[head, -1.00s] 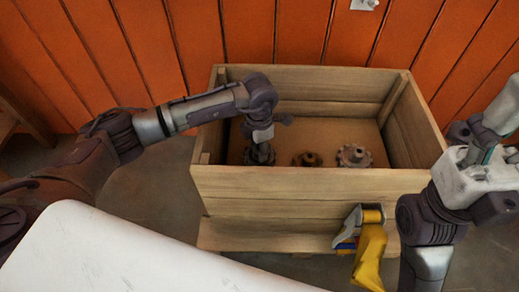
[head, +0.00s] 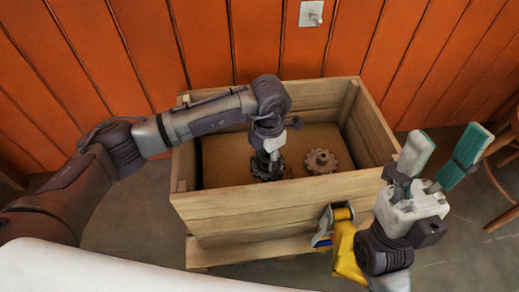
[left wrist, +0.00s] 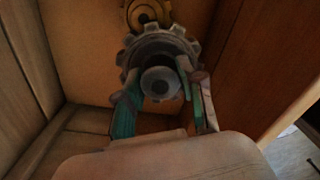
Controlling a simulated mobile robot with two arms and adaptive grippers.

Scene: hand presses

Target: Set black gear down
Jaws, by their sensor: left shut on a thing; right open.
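The black gear (head: 262,173) is in the wooden crate, near its front wall. My left gripper (head: 268,156) reaches down into the crate and is shut on this gear. In the left wrist view the black gear (left wrist: 160,50) sits with its hub between the two green fingers (left wrist: 158,98). I cannot tell whether its underside touches the crate floor. My right gripper (head: 443,152) is open and empty, outside the crate at right.
The wooden crate (head: 275,205) has high walls around the gears. Its floor is free behind the gears. A yellow tool-like object (head: 346,250) is at the crate's front right. An orange plank wall (head: 200,40) stands behind, and a wooden stool (head: 500,150) is at far right.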

